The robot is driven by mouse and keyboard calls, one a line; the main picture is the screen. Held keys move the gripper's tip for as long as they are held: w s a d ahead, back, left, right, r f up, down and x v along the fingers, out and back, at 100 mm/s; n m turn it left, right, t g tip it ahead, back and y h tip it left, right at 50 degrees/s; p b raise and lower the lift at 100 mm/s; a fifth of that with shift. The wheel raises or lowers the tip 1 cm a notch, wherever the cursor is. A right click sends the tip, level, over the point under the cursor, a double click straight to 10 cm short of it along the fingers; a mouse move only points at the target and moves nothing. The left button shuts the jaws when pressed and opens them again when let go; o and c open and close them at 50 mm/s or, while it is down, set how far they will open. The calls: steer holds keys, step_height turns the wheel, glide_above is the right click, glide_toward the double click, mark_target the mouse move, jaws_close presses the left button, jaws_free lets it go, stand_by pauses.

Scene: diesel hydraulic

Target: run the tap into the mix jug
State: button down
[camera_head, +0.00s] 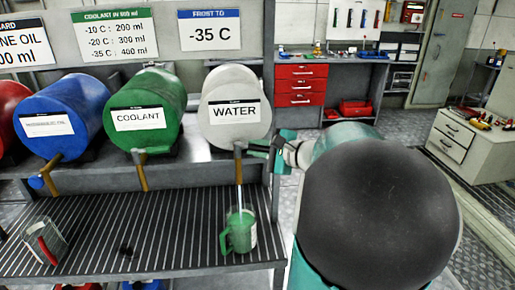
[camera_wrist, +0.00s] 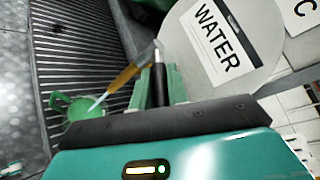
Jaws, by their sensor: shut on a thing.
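The white WATER drum (camera_head: 228,88) lies on the shelf, its brass tap (camera_head: 238,166) pointing down. In the wrist view, the fingers (camera_wrist: 161,86) close around the lever (camera_wrist: 158,72). The stream (camera_wrist: 98,103) and the jug (camera_wrist: 72,110) also show there. The jug's exact liquid level is hard to read.
The green COOLANT drum (camera_head: 147,108) and a blue drum (camera_head: 62,112) lie to the left with their own taps. A red-handled jug (camera_head: 44,241) stands at the grate's left. Signs above read coolant amounts (camera_head: 115,33) and frost to -35 C (camera_head: 209,30).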

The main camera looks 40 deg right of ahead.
steer(key=shift+w+d+n+g+y, duration=0.3)
steer(key=shift+n+g+y, duration=0.2)
steer(key=shift+n+y, duration=0.45)
steer(key=shift+w+d+n+g+y, duration=0.3)
steer(key=shift+n+g+y, duration=0.3)
steer(key=shift+y, duration=0.45)
steer(key=shift+w+d+n+g+y, duration=0.3)
steer(key=shift+n+g+y, duration=0.1)
steer(key=shift+n+y, duration=0.6)
steer(key=c, duration=1.4)
jaws_free()
steer(key=shift+o, duration=0.2)
steer(key=shift+s, duration=0.1)
steer(key=v, duration=1.3)
steer(key=shift+s+d, duration=0.15)
steer(key=shift+s, duration=0.2)
steer(key=shift+r, duration=0.1)
